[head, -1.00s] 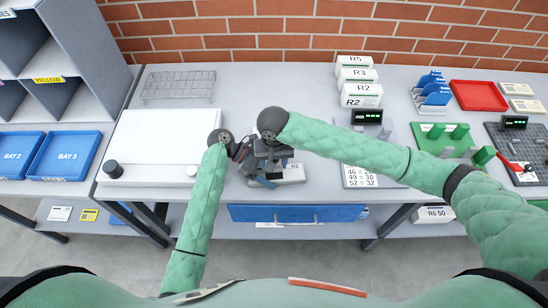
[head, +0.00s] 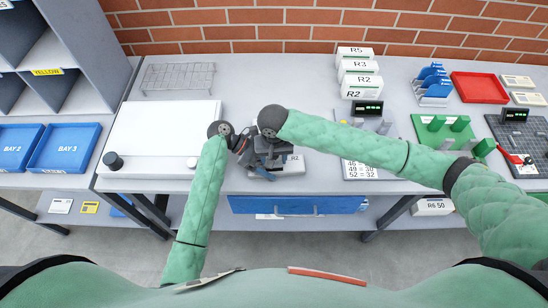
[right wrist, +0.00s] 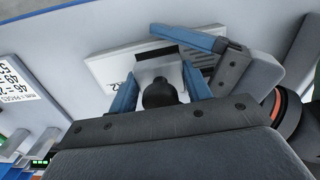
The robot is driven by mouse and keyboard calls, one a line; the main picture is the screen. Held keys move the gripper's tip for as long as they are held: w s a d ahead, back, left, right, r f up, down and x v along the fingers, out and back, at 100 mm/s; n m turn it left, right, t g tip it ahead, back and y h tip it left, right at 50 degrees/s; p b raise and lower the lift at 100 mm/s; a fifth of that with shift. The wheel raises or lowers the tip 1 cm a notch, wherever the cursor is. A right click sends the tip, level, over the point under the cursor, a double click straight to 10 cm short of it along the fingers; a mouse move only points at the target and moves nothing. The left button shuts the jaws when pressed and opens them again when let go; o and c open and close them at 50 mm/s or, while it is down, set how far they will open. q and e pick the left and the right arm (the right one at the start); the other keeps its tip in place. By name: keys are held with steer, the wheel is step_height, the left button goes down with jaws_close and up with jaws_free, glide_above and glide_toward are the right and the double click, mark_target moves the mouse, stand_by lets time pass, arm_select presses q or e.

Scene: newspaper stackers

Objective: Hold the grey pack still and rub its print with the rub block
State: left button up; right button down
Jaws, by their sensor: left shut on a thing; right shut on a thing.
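The grey pack (head: 292,167) lies flat near the front of the table, with an R2 label on its right part. It also shows in the right wrist view (right wrist: 115,70), partly covered by the block and my grippers. My right gripper (right wrist: 160,88) is shut on the rub block, a pale plate with a black knob (right wrist: 160,92), and holds it over the pack. Whether the block touches the print is hard to tell. My left gripper (head: 262,172) comes in from the left, shut on the pack's left end; its blue finger shows in the right wrist view (right wrist: 190,38).
A white board (head: 160,135) with a black knob lies to the left. Stacked white packs (head: 360,85) and a small display (head: 367,108) stand behind right. A number card (head: 362,170) lies right of the pack. A blue drawer (head: 300,205) hangs below the table edge.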

mark_target(288, 165)
steer(key=shift+f, duration=0.6)
stand_by(0.4)
steer(key=shift+d, duration=0.2)
steer(key=shift+d, duration=0.55)
steer(key=shift+w+d, duration=0.1)
steer(key=shift+d, duration=0.1)
steer(key=shift+d, duration=0.6)
steer(key=shift+d, duration=0.15)
steer(key=shift+w+d, duration=0.1)
steer(key=shift+d, duration=0.5)
steer(key=shift+d, duration=0.1)
